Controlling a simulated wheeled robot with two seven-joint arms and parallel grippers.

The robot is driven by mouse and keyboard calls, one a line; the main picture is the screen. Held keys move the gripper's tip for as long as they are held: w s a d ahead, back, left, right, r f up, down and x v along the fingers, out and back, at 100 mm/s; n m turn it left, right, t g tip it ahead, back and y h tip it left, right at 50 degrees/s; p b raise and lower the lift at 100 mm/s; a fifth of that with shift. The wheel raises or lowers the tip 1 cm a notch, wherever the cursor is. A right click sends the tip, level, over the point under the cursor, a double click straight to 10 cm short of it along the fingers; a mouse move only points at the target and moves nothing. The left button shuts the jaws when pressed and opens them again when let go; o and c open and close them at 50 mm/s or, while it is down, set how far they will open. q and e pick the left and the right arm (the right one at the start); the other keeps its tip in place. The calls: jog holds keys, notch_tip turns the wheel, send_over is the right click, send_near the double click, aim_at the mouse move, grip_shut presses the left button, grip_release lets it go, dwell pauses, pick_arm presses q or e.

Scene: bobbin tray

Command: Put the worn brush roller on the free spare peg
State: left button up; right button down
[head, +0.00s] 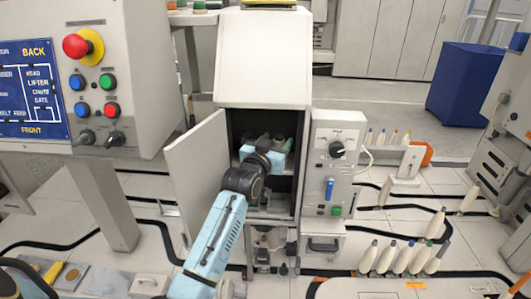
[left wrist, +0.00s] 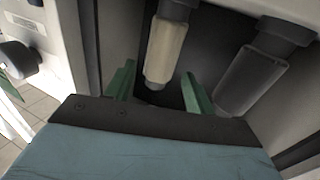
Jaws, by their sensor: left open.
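My left gripper (head: 277,147) reaches into the open dark cabinet (head: 233,128) in the middle of the head view. In the left wrist view its two green fingers (left wrist: 160,90) are apart. A cream roller (left wrist: 166,45) hangs from a grey holder, with its lower end between or just beyond the fingers; I cannot tell whether they touch. A dark grey roller (left wrist: 248,80) hangs tilted from a second holder to the right. I cannot tell for sure which is the worn brush roller. No free spare peg is clearly visible. My right gripper is out of view.
The cabinet door (head: 198,175) stands open to the left. A control box (head: 333,165) adjoins the cabinet on the right. Several cream bobbins (head: 405,258) stand at lower right. A button panel (head: 100,85) is at upper left, and a blue bin (head: 468,85) stands back right.

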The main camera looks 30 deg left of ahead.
pick_arm(q)
jog(key=shift+f, duration=0.1)
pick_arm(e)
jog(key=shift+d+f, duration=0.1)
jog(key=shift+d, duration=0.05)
